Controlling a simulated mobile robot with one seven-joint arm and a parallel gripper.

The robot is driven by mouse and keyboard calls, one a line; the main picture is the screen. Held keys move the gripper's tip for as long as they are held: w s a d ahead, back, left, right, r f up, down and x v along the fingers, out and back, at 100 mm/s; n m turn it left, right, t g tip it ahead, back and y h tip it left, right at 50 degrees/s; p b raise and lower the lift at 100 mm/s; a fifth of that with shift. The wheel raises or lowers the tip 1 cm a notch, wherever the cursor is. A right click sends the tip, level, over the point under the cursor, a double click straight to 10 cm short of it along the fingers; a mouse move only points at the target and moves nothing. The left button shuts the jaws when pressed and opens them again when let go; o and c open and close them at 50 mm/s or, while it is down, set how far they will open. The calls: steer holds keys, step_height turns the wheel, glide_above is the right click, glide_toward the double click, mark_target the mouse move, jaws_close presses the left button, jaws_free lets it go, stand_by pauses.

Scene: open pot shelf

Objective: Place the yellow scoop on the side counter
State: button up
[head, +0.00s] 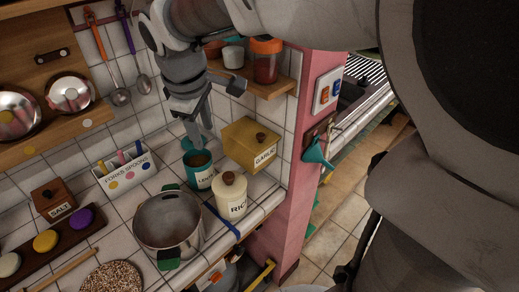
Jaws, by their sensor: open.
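I cannot pick out a yellow scoop with certainty. A yellow bar-like piece (261,275) shows below the counter's front edge at the bottom; I cannot tell what it is. My gripper (200,145) points down, open, just above a teal tin (199,178) with brown contents. No held object shows between its fingers. Which surface is the side counter is unclear; a counter with a metal rack (365,75) shows behind the pink pillar at right, partly hidden by my arm.
Around my gripper stand a yellow garlic box (243,143), a cream rice jar (231,203) and a large metal pot (168,229). A shelf with jars (266,60) is close above right. A teal funnel (317,153) hangs on the pink pillar (291,160).

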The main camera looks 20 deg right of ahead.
steer(key=s+d+m+t, duration=0.1)
steer(key=s+d+m, duration=0.3)
steer(key=s, duration=0.4)
steer(key=s+d+m+t+y, duration=0.1)
steer(key=s+d+m, duration=0.3)
steer(key=s+m, duration=0.2)
steer(key=shift+s+d+r+m+t, duration=0.2)
steer(key=shift+s+m+t, duration=0.15)
steer(key=shift+s, duration=0.65)
